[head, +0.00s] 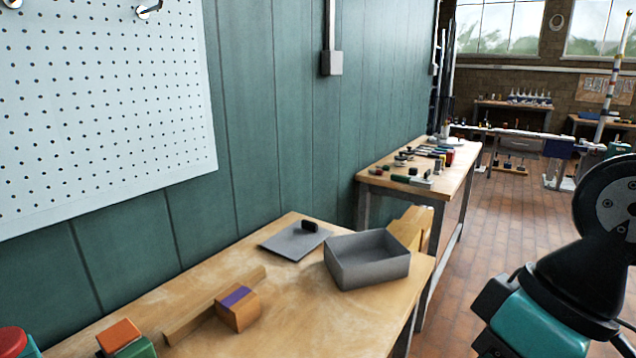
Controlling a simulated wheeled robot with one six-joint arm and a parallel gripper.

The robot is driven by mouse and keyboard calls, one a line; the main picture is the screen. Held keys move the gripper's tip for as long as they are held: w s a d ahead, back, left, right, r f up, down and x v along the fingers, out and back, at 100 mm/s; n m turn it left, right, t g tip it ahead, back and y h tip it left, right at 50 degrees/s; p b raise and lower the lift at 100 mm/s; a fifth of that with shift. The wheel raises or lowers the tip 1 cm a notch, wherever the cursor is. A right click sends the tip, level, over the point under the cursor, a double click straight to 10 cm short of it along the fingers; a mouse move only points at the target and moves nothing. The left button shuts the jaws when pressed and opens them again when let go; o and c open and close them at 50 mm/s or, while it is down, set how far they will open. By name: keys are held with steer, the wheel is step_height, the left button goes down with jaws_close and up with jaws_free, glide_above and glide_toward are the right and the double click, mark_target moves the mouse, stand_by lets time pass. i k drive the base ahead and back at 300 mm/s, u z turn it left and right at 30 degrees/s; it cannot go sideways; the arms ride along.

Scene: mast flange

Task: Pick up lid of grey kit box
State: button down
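The lid (287,243) of the grey kit box is a flat grey plate with a dark upright handle (310,226). It lies on the wooden workbench (330,313) near the teal wall. The grey kit box (368,266) stands open on the bench just right of the lid, close to the bench's right edge. I see no contents in it from this angle. Part of my arm shows at the right edge, apart from the bench. My gripper is not in view.
A wooden block with a purple stripe (238,308) and a wooden strip (207,306) lie left of the box. Orange (118,335) and green blocks are at the lower left. A second bench (425,192) with tools stands behind. The brick-coloured floor (515,237) is open at right.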

mark_target(297, 240)
steer(key=z, duration=1.6)
steer(key=i, duration=1.7)
steer(key=u, duration=3.35)
steer(key=i, duration=0.5)
steer(key=u, duration=0.05)
